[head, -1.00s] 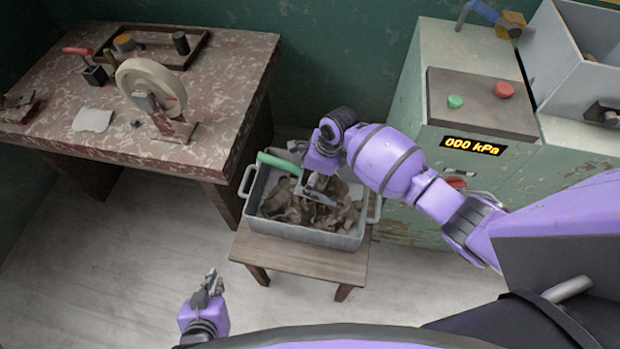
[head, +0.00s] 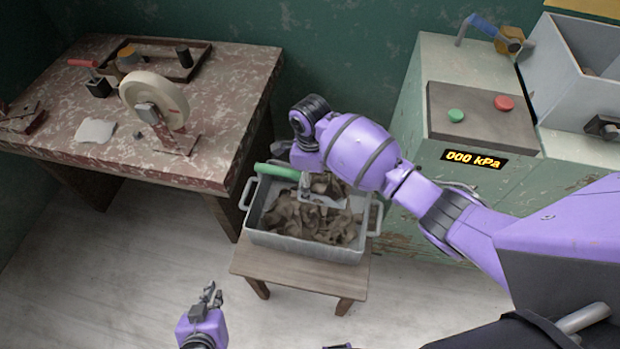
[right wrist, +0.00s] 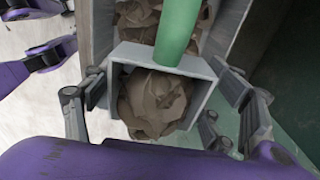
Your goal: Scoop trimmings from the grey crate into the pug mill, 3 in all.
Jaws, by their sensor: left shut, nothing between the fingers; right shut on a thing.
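The grey crate (head: 300,247) of brown clay trimmings (head: 295,222) stands on a small wooden stool. My right gripper (head: 306,178) is shut on a grey scoop (right wrist: 207,72) with a green handle (head: 277,172). The scoop is at the crate, over the trimmings; whether it still touches them is unclear. In the right wrist view a clump of brown trimmings (right wrist: 153,103) shows in the scoop. The pug mill (head: 485,190) is the worn green machine at right, with a grey hopper (head: 572,98) on top. My left gripper (head: 212,292) is shut and empty, low in front.
The pug mill's panel has a green button (head: 456,116), a red button (head: 504,103) and a display (head: 473,160) reading 000 kPa. A speckled table (head: 75,125) at left bears a wheel and tools. The stool (head: 300,275) stands between table and mill. Floor in front is clear.

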